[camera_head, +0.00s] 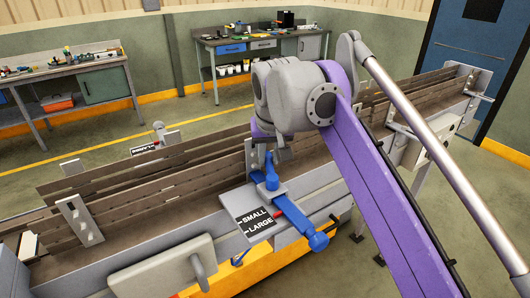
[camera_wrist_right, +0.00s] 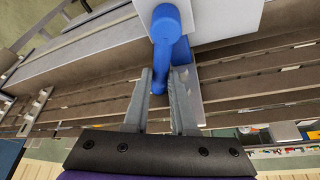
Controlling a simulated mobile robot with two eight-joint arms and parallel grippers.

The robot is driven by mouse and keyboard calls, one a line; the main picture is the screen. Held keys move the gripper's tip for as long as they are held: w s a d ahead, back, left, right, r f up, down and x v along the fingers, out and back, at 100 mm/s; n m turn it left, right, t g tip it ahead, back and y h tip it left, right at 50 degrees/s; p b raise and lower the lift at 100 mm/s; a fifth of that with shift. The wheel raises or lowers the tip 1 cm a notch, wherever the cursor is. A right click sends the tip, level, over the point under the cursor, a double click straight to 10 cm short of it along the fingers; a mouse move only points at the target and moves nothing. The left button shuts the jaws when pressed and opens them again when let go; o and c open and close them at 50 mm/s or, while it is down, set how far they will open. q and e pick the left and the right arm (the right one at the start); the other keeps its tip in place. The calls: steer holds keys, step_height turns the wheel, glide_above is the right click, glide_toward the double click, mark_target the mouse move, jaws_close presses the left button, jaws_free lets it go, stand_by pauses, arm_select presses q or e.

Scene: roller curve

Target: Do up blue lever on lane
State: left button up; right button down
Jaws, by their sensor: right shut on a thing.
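The blue lever (camera_head: 271,177) stands on the near side of the lane (camera_head: 190,197), above a blue bar (camera_head: 296,218) with a round end. A black plate (camera_head: 244,208) marked SMALL and LARGE lies beside it. My right gripper (camera_head: 278,152) reaches down over the lever, and its arm hides part of the lane behind. In the right wrist view the lever's slim end (camera_wrist_right: 158,87) sits between the two grey fingers (camera_wrist_right: 163,100), which are shut on it. The lever's round blue part (camera_wrist_right: 168,20) lies beyond the fingertips. My left gripper is not in view.
Brown slatted rails run along the lane, with grey brackets (camera_head: 78,220) on them. A grey panel with a handle (camera_head: 163,268) is at the near side. Workbenches (camera_head: 259,52) stand by the back wall, and a blue door (camera_head: 480,62) is at the right.

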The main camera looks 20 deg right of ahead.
steer(key=m, duration=0.1)
steer(key=d+m+p, duration=0.1)
steer(key=m+h, duration=0.1)
steer(key=shift+s+d+r+m+g+p, duration=0.2)
steer(key=shift+s+d+m+g+p, duration=0.1)
steer(key=shift+s, duration=0.1)
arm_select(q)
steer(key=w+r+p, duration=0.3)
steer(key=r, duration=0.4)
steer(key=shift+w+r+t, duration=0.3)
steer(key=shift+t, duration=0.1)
arm_select(e)
steer(key=shift+s+d+f+m+g+h, duration=0.1)
steer(key=shift+s+d+m+g+h, duration=0.4)
steer(key=shift+m, duration=1.05)
steer(key=shift+s+d+m+g+h, duration=0.2)
steer(key=shift+s+m+g, duration=0.4)
steer(key=shift+m, duration=1)
steer(key=shift+s+d+f+m+g+h, duration=0.1)
steer(key=shift+s+d+m+g+h, duration=0.4)
steer(key=shift+m, duration=1.05)
steer(key=shift+s+a, duration=0.15)
steer(key=shift+s, duration=0.05)
steer(key=c, duration=0.7)
jaws_free()
